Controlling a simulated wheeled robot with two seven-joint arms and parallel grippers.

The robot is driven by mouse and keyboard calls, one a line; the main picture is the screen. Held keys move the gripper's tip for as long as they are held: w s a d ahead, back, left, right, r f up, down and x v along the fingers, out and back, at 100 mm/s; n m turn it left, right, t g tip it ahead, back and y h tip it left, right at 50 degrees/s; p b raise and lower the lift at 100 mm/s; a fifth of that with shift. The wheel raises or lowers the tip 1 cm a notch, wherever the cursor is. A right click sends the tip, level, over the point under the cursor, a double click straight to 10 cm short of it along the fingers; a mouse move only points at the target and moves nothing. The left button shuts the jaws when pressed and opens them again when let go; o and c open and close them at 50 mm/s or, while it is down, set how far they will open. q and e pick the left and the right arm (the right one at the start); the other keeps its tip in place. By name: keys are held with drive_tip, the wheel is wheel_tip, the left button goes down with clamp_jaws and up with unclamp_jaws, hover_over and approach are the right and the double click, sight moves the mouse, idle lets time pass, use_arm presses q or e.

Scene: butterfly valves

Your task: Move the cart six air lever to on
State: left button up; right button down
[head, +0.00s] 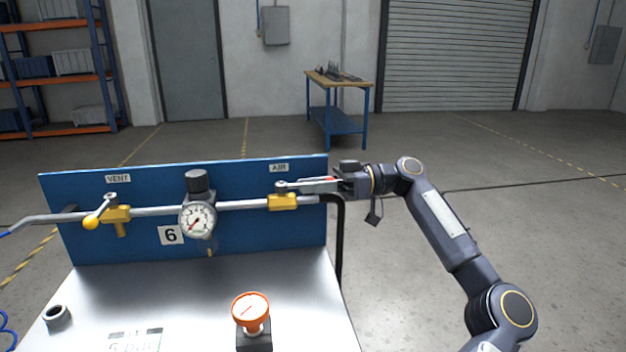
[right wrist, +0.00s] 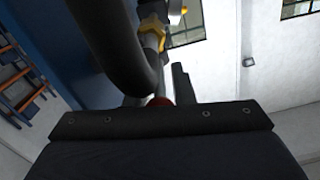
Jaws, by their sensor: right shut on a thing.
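The blue panel (head: 120,235) marked 6 carries a grey pipe with two yellow valves. The air valve (head: 284,202) sits at the right end, under the AIR label (head: 279,167). Its lever (head: 308,186) points right, roughly along the pipe, with a bit of red near its tip. My right gripper (head: 336,184) comes in from the right and is shut on the air lever's end. In the right wrist view a red bit of the lever (right wrist: 160,101) shows just beyond the gripper, partly hidden by a dark tube. My left gripper is out of view.
The vent valve (head: 117,214) with a yellow-tipped lever is at the left. A pressure gauge (head: 198,219) hangs mid-pipe. A black rail (head: 340,245) runs beside the panel's right edge. The floor to the right is clear.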

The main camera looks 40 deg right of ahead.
drive_tip(key=shift+d+r, duration=0.1)
drive_tip(key=shift+r, duration=0.05)
drive_tip(key=c, duration=1.5)
unclamp_jaws()
drive_tip(key=v, duration=0.7)
drive_tip(key=shift+s+d+p, duration=0.2)
drive_tip(key=shift+d+p, duration=0.1)
drive_tip(key=shift+p, duration=0.15)
